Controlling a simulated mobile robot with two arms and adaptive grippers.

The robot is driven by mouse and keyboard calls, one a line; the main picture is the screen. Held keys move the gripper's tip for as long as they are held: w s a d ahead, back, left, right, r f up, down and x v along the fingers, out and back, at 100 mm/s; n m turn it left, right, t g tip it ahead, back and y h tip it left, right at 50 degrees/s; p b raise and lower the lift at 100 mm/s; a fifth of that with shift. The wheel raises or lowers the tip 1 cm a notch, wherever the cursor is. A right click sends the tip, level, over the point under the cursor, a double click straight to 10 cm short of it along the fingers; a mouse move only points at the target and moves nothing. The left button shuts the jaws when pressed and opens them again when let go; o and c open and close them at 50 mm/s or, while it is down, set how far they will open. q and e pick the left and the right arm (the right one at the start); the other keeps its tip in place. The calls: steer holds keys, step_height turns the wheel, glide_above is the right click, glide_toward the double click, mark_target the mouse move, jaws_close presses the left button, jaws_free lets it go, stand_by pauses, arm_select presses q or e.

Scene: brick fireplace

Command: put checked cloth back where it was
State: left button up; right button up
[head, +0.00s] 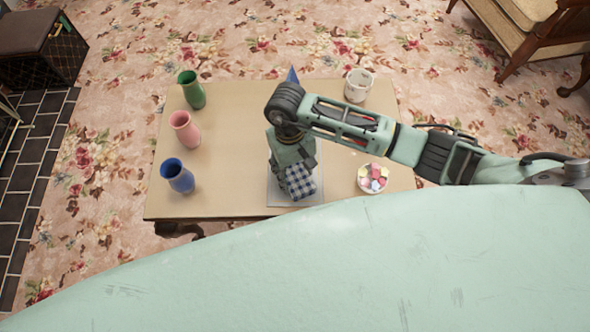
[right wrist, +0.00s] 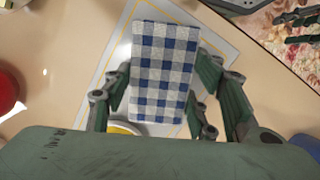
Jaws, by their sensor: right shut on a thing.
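The blue-and-white checked cloth (head: 300,182), a folded rectangular bundle, is at the near middle of the table, over a pale grey mat (head: 275,196). It also shows in the right wrist view (right wrist: 163,72), lying between my fingers. My right gripper (head: 295,165) points down and is shut on the cloth; its fingers (right wrist: 165,95) flank the cloth's two long sides. In the right wrist view the mat (right wrist: 215,50) has a thin yellow border line. I cannot tell whether the cloth touches the mat.
Green (head: 191,90), pink (head: 185,129) and blue (head: 178,176) vases stand along the table's left side. A white mug (head: 358,86) is at the back right. A bowl of colourful pieces (head: 372,179) is right of the mat. A blue pointed thing (head: 292,75) shows behind my arm. The table (head: 230,150) is clear left of the mat.

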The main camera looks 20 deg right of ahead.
mark_target(292, 167)
arm_select(q)
steer(key=shift+w+r, duration=0.1)
steer(key=shift+w, duration=0.05)
arm_select(e)
steer(key=o, duration=1)
arm_select(q)
steer(key=shift+r, duration=0.1)
steer(key=shift+s+f+p, duration=0.2)
steer(key=shift+s+f, duration=0.1)
steer(key=shift+f, duration=0.2)
steer(key=shift+s+f+p, duration=0.15)
steer(key=shift+s+f, duration=0.1)
steer(key=shift+f, duration=0.2)
arm_select(e)
step_height(292, 167, up, 12)
steer(key=w, duration=0.2)
steer(key=shift+a, duration=0.15)
